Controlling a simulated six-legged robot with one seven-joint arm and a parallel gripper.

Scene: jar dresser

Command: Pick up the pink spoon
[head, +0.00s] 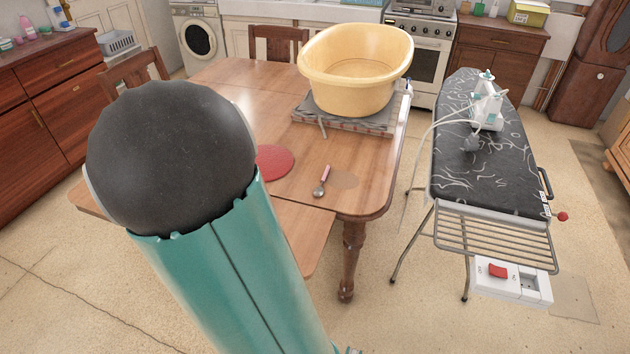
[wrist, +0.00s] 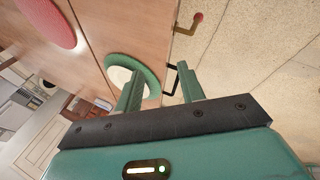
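The pink spoon (head: 322,181) lies on the wooden table (head: 230,85) near its front edge. Its pink handle points away and its metal bowl toward me. A faint tan round patch is just right of it. I cannot make out the spoon in the wrist view. My gripper (wrist: 160,79) shows in the wrist view with its two green fingers apart and nothing between them. My gripper is not seen in the head view, where my own arm covers the table's left part.
A red round mat (head: 274,162) lies left of the spoon. A yellow tub (head: 356,65) stands farther back. An ironing board (head: 480,165) with an iron stands at the right. The wrist view shows a green-rimmed white round thing (wrist: 118,76) beyond the left finger.

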